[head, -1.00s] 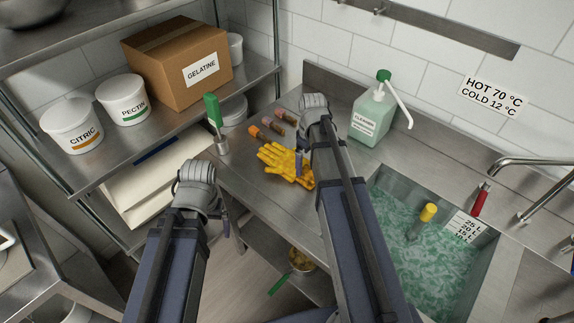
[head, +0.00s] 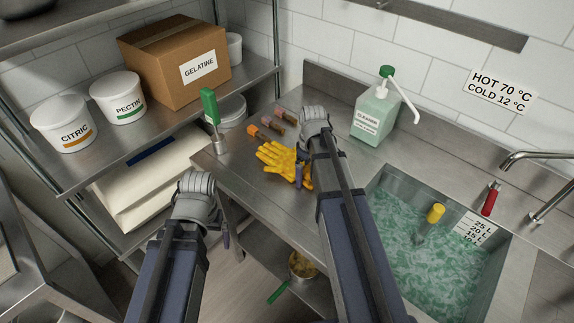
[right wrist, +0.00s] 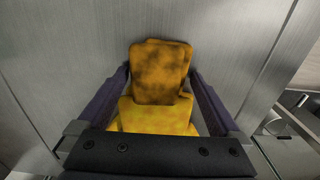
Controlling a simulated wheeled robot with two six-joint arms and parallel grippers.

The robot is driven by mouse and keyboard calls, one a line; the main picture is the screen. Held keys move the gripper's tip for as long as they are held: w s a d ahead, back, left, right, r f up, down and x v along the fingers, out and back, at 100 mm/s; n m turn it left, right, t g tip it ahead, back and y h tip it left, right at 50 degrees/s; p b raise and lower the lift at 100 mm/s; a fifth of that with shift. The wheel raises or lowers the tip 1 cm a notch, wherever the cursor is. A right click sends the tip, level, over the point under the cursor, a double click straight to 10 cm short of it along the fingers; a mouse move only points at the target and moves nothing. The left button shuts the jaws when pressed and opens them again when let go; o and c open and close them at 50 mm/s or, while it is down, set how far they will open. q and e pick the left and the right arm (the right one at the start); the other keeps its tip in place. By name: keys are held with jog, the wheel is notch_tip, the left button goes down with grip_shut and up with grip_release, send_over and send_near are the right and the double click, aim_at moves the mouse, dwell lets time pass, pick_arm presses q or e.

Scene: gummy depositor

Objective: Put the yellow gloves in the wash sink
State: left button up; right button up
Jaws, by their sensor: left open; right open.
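The yellow gloves (head: 282,160) lie on the steel counter, left of the wash sink (head: 376,180). My right arm partly covers them in the head view. In the right wrist view the gloves (right wrist: 160,85) show dark stains and lie between the two open fingers of my right gripper (right wrist: 160,100). I cannot tell whether the fingers touch them. My right gripper (head: 299,175) also shows over the gloves in the head view. My left gripper (head: 226,235) is open and empty, in front of the counter edge. The sink holds greenish, foamy water.
A cleaner bottle (head: 374,113) with a pump stands behind the gloves. Several small coloured-ended items (head: 270,127) and a green-handled tool (head: 211,115) are on the counter. A yellow-capped item (head: 434,213) stands in the sink. A red-handled item (head: 490,198) is at its back rim.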

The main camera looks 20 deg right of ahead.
jog(key=shift+c, duration=0.4)
jog(key=c, duration=1.2)
jog(key=shift+r, duration=0.15)
jog(key=shift+c, duration=0.2)
notch_tip(320, 180, up, 10)
jog(key=p, duration=1)
